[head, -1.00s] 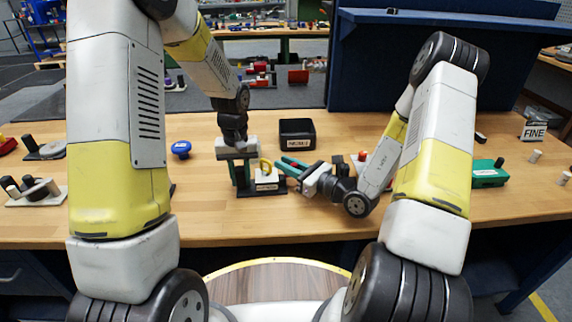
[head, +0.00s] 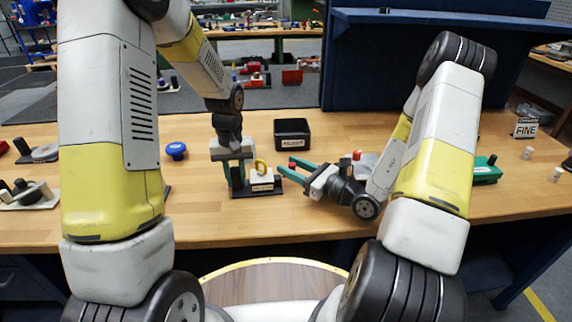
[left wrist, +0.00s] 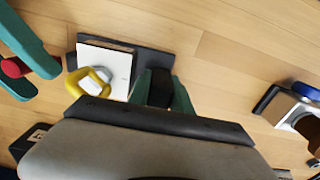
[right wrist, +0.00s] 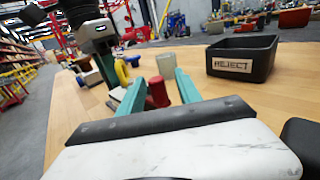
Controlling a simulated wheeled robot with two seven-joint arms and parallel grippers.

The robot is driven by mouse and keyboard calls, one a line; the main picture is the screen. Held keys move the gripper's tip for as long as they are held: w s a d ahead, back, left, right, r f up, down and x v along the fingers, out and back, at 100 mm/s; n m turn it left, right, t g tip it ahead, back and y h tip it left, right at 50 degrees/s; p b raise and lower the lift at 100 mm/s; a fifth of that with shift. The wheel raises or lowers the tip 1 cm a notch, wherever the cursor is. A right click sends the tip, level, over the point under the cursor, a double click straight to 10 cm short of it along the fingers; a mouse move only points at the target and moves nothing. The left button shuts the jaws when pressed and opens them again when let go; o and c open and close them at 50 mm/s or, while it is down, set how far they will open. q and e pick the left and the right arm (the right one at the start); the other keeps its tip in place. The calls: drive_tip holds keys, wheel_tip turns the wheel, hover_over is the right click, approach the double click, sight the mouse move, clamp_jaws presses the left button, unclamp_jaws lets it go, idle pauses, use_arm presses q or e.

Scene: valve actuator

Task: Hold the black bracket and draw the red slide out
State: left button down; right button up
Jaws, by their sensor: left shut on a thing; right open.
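The black bracket's upright (left wrist: 160,90) stands on a black base (head: 257,192). My left gripper (head: 243,183) points down and is shut on it; its green fingers flank the upright in the left wrist view. A white labelled block (head: 262,180) with a yellow ring (head: 261,166) sits on the base. A red piece (right wrist: 158,92) shows between the fingers of my right gripper (head: 286,164), also in the left wrist view (left wrist: 14,67). I cannot tell if it is the slide. My right gripper is open, right of the base and apart from it.
A black REJECT box (head: 292,133) stands behind the right gripper. A blue round knob (head: 176,150) is on the left. A green box (head: 486,172) and a FINE sign (head: 526,128) are at the right. Bare wood lies in front of the fixture.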

use_arm(q)
drive_tip(key=shift+s+a+f, duration=0.2)
drive_tip(key=shift+a+f, duration=0.05)
use_arm(e)
drive_tip(key=v, duration=0.9)
drive_tip(key=shift+s+d, duration=0.3)
use_arm(q)
drive_tip(key=c, duration=1.1)
unclamp_jaws()
drive_tip(key=shift+w, duration=0.1)
use_arm(e)
drive_tip(key=shift+w+a, duration=0.1)
use_arm(q)
drive_tip(key=shift+d+r, duration=0.1)
drive_tip(key=shift+r, duration=0.1)
